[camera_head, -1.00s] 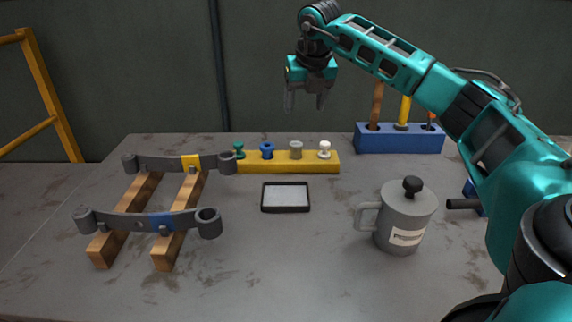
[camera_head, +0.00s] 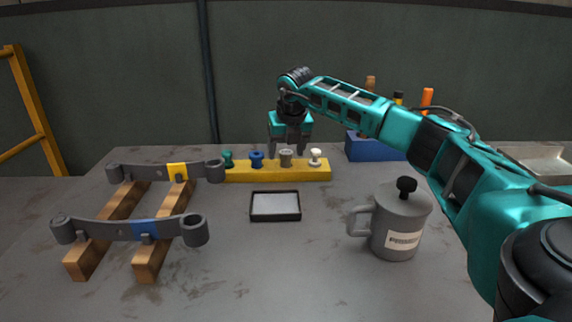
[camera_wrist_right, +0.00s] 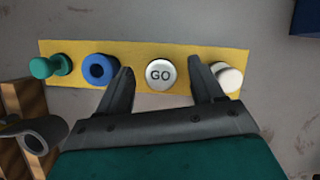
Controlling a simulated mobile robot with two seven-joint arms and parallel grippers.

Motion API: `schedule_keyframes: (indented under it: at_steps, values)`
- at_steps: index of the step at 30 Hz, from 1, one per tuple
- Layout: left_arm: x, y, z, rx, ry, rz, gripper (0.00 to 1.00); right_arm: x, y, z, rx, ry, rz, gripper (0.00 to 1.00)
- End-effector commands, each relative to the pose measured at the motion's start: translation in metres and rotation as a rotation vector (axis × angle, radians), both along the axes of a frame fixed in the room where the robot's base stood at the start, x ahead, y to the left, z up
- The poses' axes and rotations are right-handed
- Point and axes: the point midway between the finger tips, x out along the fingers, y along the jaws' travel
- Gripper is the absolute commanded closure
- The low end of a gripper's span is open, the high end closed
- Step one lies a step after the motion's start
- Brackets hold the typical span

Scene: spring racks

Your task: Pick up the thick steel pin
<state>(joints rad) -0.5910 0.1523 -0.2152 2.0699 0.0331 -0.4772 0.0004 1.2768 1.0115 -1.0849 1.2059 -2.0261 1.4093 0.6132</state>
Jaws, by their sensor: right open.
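The thick steel pin is most likely the grey pin (camera_head: 286,159) standing upright in the yellow block (camera_head: 250,174). In the right wrist view its round top (camera_wrist_right: 161,75) is marked "GO". My right gripper (camera_head: 291,150) points down at it and is open. In the right wrist view the fingers (camera_wrist_right: 160,82) lie on either side of the pin's top with gaps, holding nothing. Their exact height relative to the pin is hard to tell. My left gripper is out of view.
A teal pin (camera_wrist_right: 48,66) and a blue pin (camera_wrist_right: 100,69) stand left of the grey one, and a white pin (camera_wrist_right: 228,77) close on its right. A dark tray (camera_head: 275,218), a grey mug (camera_head: 401,225) and a blue tool holder (camera_head: 376,147) are nearby. Dark arms on wooden bars (camera_head: 120,205) lie left.

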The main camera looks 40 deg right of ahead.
Motion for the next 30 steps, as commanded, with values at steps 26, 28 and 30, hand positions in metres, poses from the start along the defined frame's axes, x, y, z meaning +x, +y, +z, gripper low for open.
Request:
schedule_keyframes:
  at_steps: [26,28,30]
  values:
    - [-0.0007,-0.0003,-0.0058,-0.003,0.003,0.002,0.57,0.0064,-0.0041,-0.0185,0.0,-0.001,-0.001,0.76]
    - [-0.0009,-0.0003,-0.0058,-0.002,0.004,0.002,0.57,0.0065,-0.0041,-0.0185,0.0,-0.001,-0.001,0.82]
    - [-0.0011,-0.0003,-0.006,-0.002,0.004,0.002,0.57,0.0068,-0.0042,-0.0173,0.0,-0.003,-0.001,0.83]
